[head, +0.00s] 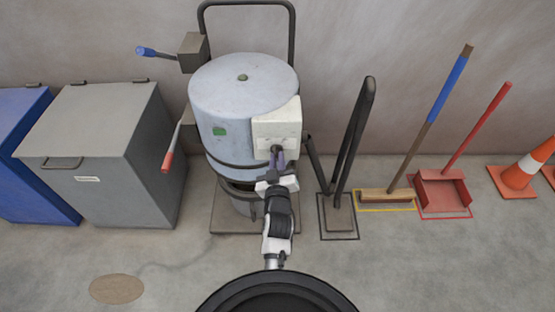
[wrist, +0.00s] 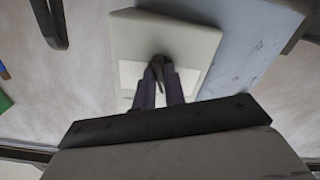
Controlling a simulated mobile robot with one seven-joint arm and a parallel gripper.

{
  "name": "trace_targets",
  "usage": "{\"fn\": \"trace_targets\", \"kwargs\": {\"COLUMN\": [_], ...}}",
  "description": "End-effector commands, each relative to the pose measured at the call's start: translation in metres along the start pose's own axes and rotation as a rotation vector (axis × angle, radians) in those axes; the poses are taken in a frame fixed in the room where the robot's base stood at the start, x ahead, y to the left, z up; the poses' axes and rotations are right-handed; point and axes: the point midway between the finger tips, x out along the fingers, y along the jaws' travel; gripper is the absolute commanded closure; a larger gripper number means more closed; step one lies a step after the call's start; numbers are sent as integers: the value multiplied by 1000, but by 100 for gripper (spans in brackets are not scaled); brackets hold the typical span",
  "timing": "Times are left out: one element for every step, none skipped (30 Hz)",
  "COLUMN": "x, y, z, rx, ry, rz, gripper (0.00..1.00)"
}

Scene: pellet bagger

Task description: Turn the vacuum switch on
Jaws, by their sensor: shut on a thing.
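The vacuum (head: 240,95) is a pale blue-grey drum with a tall dark handle frame, standing by the wall. A cream switch box (head: 278,122) is mounted on its front right side; it also fills the upper middle of the wrist view (wrist: 165,40). The dark switch lever (wrist: 157,62) sticks out from the box's pale plate. My gripper (head: 277,158) is in front of the box, its fingers shut on the lever; the wrist view shows both fingertips (wrist: 160,72) against it. The fingers partly hide the lever, and its exact position is hard to tell.
A grey lidded bin (head: 100,135) and a blue bin (head: 35,160) stand at left. A red-tipped lever (head: 170,150) and a blue-tipped one (head: 155,52) stick out left of the drum. A broom (head: 385,195), a red dustpan (head: 442,190) and cones (head: 522,172) are at right.

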Motion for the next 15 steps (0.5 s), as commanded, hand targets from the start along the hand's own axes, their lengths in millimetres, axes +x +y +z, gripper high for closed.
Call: {"fn": "trace_targets", "kwargs": {"x": [0, 0, 0, 0, 0, 0, 0, 0, 0, 0, 1, 1, 1, 1, 1], "y": [0, 0, 0, 0, 0, 0, 0, 0, 0, 0, -1, -1, -1, -1, -1], "z": [-2, -2, -2, -2, -2, -2, -2, -3, -3, -3, -3, -3, -3, -3, -3], "rx": [34, 59, 94, 121, 148, 186, 215, 244, 282, 311, 340, 378, 406, 434, 472], "ry": [1, 1, 1, 1, 1, 1, 1, 1, 1, 2, 2, 1, 1, 1, 1], "rz": [0, 0, 0, 0, 0, 0, 0, 0, 0, 0, 0, 0, 0, 0, 0], "gripper": [100, 100, 100, 100, 100, 100, 100, 100, 100, 100, 100, 100, 100, 100, 100]}}
